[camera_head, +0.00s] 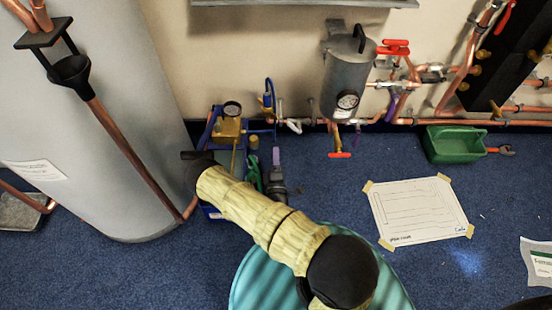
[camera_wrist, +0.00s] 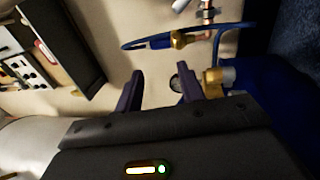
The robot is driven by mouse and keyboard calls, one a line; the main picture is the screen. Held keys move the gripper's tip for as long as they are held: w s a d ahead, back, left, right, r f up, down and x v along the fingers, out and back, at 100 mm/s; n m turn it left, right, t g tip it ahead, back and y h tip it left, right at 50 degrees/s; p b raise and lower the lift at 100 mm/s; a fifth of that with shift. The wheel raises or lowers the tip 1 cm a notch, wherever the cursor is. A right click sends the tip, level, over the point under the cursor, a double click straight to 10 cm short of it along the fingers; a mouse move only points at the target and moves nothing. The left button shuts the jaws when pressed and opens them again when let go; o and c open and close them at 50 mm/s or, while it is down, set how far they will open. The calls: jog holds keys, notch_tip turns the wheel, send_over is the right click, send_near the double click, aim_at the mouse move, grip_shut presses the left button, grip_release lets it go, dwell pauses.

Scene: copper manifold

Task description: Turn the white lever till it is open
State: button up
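A white lever (camera_head: 294,126) sits on the low copper pipe run against the wall, between the blue hose and the grey cylinder. In the wrist view, a white piece at the top edge (camera_wrist: 181,5), beside a copper fitting, may be this lever; it is partly cut off. My gripper (camera_wrist: 160,88) is open, with its two dark fingers apart and nothing visible between them. In the head view, my gripper (camera_head: 197,160) is at the end of my yellow-sleeved arm, left of the lever and apart from it. Its fingers are hard to make out there.
A brass pump with a gauge (camera_head: 230,128) stands just beside my gripper. A blue hose (camera_head: 268,98) hangs near the lever. The large grey tank (camera_head: 95,120) is at left, the grey cylinder (camera_head: 347,80) at right. Red-handled valves (camera_head: 393,47) lie further right.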

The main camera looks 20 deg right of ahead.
jog(key=shift+s+a, duration=0.15)
jog(key=shift+s, duration=0.2)
